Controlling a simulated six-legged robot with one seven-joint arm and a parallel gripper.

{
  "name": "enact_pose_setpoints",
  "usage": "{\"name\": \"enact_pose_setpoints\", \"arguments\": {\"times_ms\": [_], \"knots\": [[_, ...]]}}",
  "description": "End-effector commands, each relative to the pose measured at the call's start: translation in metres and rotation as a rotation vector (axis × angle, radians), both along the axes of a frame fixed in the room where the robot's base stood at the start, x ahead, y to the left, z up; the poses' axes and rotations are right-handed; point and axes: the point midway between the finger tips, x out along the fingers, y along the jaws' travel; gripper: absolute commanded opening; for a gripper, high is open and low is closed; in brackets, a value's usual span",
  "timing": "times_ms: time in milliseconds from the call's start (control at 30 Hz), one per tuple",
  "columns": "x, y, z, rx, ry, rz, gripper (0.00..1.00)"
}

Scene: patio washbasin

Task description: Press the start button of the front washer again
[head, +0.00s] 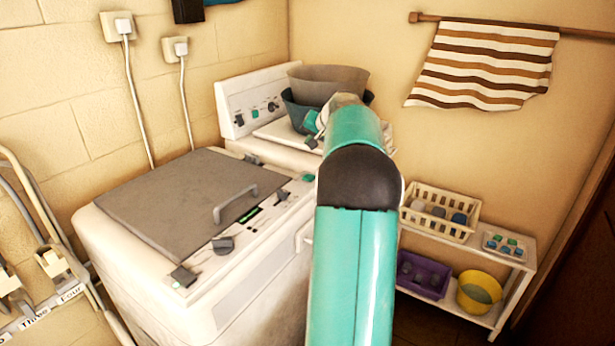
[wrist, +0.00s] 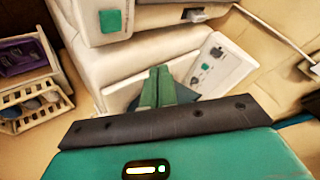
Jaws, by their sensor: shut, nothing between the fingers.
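The front washer (head: 130,255) is a white machine with a closed grey lid (head: 175,200). Its sloping control strip carries grey knobs, a green-lit display (head: 250,215) and a small green button (head: 308,178) at the right end. My arm reaches up past that end; my gripper (head: 313,122) appears small above and beyond the button, partly hidden by my arm. In the wrist view my green fingers (wrist: 158,88) are together and empty. A square green button (wrist: 110,20) on a white panel lies ahead of them, apart from the fingertips.
A rear washer (head: 248,105) with a raised knob panel carries a grey tub (head: 328,82). At right a white shelf (head: 515,262) holds a cream basket (head: 440,225), a purple basket (head: 422,277) and a yellow bucket (head: 478,290). A striped towel (head: 485,65) hangs above.

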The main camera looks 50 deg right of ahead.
Motion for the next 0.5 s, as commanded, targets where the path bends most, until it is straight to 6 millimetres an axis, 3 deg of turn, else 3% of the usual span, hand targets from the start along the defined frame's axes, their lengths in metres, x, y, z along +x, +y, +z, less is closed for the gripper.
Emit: {"name": "enact_pose_setpoints", "arguments": {"times_ms": [167, 500], "knots": [[0.0, 0.0, -0.007, 0.002, 0.001, 0.0, 0.0], [0.002, 0.0, -0.048, 0.004, 0.001, 0.004, 0.0]]}}
